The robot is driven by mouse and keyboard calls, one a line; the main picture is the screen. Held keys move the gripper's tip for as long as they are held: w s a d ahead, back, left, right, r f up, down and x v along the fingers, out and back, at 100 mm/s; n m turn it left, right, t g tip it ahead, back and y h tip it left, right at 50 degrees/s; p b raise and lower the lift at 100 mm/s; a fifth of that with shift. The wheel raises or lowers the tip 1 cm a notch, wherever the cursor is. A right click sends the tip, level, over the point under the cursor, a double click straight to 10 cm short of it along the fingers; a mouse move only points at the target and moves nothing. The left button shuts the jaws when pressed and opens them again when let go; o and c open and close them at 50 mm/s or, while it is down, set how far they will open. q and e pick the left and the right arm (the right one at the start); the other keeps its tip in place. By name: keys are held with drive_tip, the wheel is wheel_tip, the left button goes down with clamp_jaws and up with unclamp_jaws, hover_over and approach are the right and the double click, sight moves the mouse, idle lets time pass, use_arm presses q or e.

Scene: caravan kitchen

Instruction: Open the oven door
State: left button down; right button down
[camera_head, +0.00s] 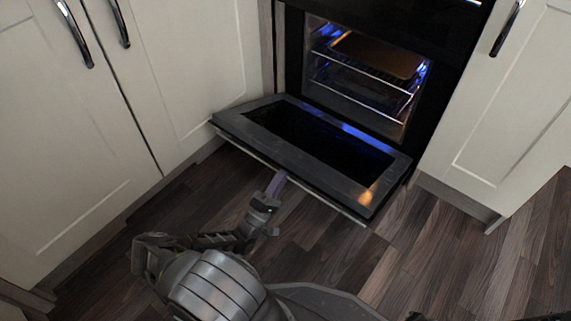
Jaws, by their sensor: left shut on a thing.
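The oven door (371,184) is hinged at its bottom edge and hangs far down, close to level, with its inner glass facing up. The oven (367,75) stands open behind it, with wire racks and a brown tray inside. My left gripper (276,182) is at the door's front edge, near its middle, and is shut on the oven door's handle bar (300,188). The fingertips are partly hidden under the door's edge. My right gripper does not show.
Cream cabinets with dark curved handles stand to the left (195,60) and right (510,110) of the oven. The dark wood floor (400,265) in front of the door is clear apart from my own arm and body.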

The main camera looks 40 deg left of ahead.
use_arm(q)
drive_tip(key=shift+f, duration=0.7)
drive_tip(key=c, duration=1.5)
unclamp_jaws()
drive_tip(key=shift+s+r, duration=0.1)
